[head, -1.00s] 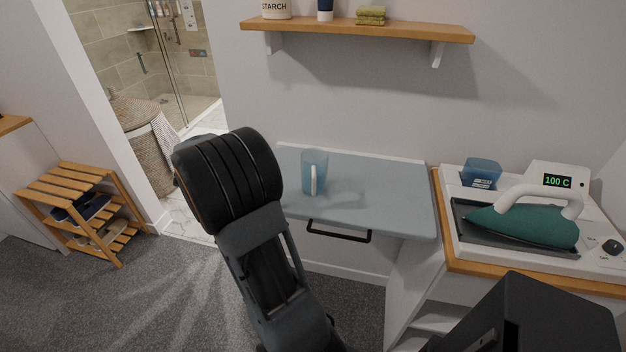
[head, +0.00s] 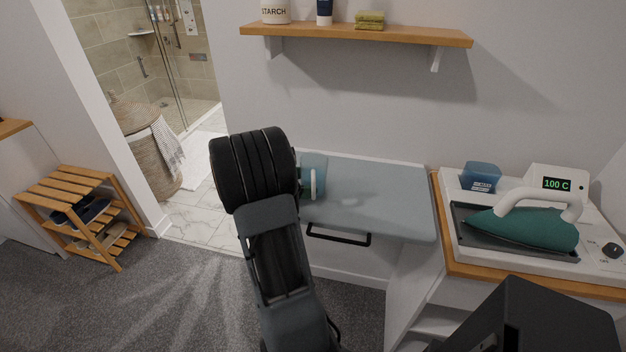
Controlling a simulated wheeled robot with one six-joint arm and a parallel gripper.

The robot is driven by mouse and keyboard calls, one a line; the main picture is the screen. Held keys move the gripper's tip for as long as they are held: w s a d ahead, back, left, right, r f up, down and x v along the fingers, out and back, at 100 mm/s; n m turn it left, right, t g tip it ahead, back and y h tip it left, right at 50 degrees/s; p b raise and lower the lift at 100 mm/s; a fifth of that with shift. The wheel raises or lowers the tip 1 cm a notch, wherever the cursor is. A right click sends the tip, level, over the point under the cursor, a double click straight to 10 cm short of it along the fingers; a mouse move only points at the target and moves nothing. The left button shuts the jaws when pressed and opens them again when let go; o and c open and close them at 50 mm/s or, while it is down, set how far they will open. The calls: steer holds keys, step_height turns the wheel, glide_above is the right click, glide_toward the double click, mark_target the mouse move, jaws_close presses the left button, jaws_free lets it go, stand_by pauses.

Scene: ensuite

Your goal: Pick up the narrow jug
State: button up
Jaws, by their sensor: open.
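The narrow jug (head: 318,164) is a translucent blue, upright vessel with a pale handle facing me. It stands on the left part of the grey-blue fold-down board (head: 375,200) in the head view. My arm covers the jug's left side. Only a small dark edge of my gripper (head: 304,187) shows, just left of the jug's handle. It is open, and most of it is hidden behind my arm. I cannot tell whether it touches the jug.
Right of the board, a counter holds a green iron (head: 525,228) on its base and a blue water tank (head: 481,177). A shelf (head: 355,34) hangs above. A slatted rack (head: 75,205) and wicker basket (head: 150,155) stand left. The board's middle and right are clear.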

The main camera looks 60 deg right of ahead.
steer(key=shift+x, duration=1.1)
steer(key=shift+c, duration=0.2)
steer(key=c, duration=0.8)
steer(key=shift+c, duration=0.3)
steer(key=shift+r, duration=0.15)
